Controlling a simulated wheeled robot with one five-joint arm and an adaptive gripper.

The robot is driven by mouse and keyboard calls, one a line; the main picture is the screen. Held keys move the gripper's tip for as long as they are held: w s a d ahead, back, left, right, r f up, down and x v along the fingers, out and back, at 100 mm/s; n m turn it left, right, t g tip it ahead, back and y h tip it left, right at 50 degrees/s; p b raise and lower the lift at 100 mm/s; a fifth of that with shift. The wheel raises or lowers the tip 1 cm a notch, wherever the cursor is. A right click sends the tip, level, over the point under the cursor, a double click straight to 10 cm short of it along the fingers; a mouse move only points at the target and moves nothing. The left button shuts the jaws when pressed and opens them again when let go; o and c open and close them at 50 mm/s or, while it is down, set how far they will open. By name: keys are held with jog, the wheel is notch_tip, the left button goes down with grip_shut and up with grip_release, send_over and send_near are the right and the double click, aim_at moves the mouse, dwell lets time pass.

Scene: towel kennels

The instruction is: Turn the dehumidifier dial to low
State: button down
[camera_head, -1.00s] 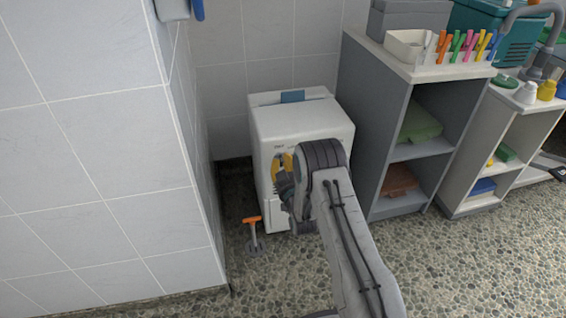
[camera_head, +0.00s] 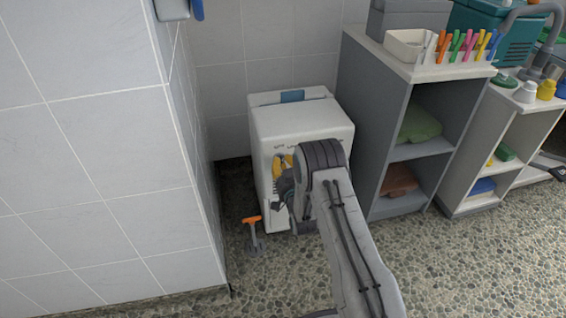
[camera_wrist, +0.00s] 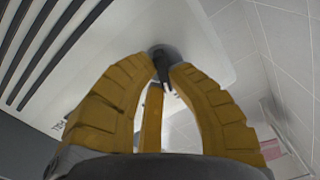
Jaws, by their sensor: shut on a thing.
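The dehumidifier (camera_head: 300,122) is a white box with a blue patch on its top, standing on the floor against the tiled wall. My gripper (camera_head: 282,161) is at its front face, under the small printed marks, with yellow fingers. In the wrist view the fingertips of my gripper (camera_wrist: 164,68) close on the small dark dial (camera_wrist: 161,50) on the white front. The dial is partly covered by the fingertips, and my gripper and arm hide it in the head view. I cannot read its setting. Dark vent slots (camera_wrist: 50,40) lie at the left.
An orange-handled scraper (camera_head: 252,230) stands close to the dehumidifier's lower left. A grey shelf unit (camera_head: 372,110) with folded towels is close on the right. A tiled wall corner (camera_head: 190,150) bounds the left.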

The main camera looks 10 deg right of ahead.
jog(key=shift+a+m, duration=0.1)
jog(key=shift+m, duration=2)
jog(key=shift+f, duration=0.1)
jog(key=c, duration=1.2)
grip_release()
jog(key=shift+s, duration=0.1)
jog(key=s, duration=1.1)
jog(key=shift+s, duration=0.4)
